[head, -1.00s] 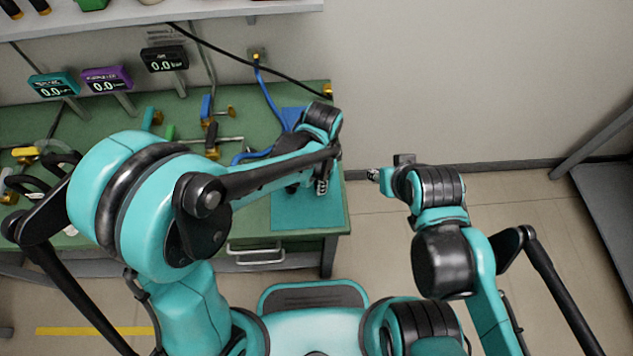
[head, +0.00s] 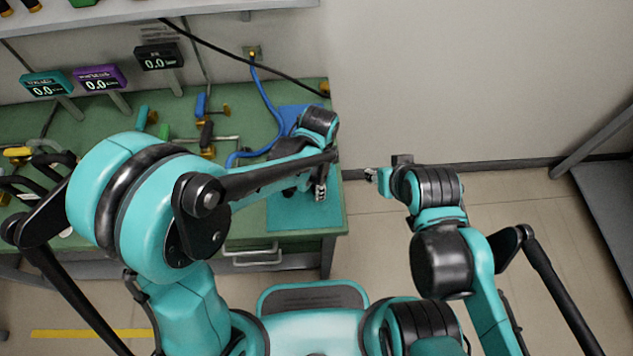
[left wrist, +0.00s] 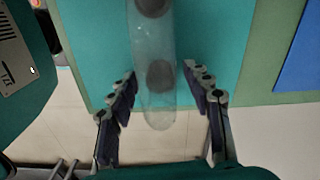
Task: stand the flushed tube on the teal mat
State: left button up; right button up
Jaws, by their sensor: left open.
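A clear tube (left wrist: 155,100) with dark grey bands shows in the left wrist view, over the teal mat (left wrist: 85,30) and across its near edge. My left gripper (left wrist: 160,76) is open, with one finger on each side of the tube. A gap shows at the right finger; contact on the left is unclear. I cannot tell whether the tube's base rests on the mat. In the head view my left gripper (head: 320,190) is above the teal mat (head: 300,217), and the tube cannot be made out. My right gripper (head: 372,174) is right of the bench; its jaws are too small to read.
The green bench (head: 90,112) holds valves and a blue hose (head: 262,100) at left. A blue mat (head: 292,116) lies behind the teal one. Three displays stand at the back, including a purple one (head: 100,78). Open floor (head: 540,240) lies to the right.

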pick_arm(q)
notch_tip(320, 180, up, 12)
jog(key=p, duration=0.4)
jog(key=shift+s+d, duration=0.1)
jog(key=s+a+r+n+t, duration=0.2)
jog(key=a+n, duration=0.3)
jog(key=a, duration=0.2)
jog(key=s+a+r+n+t, duration=0.2)
jog(key=a+n, duration=0.3)
jog(key=a, duration=0.2)
jog(key=s+a+r+n+t, duration=0.2)
jog(key=a+n+t, duration=0.1)
jog(key=a+n, duration=0.3)
jog(key=shift+a+r, duration=0.25)
jog(key=shift+a, duration=0.45)
jog(key=shift+s, duration=0.1)
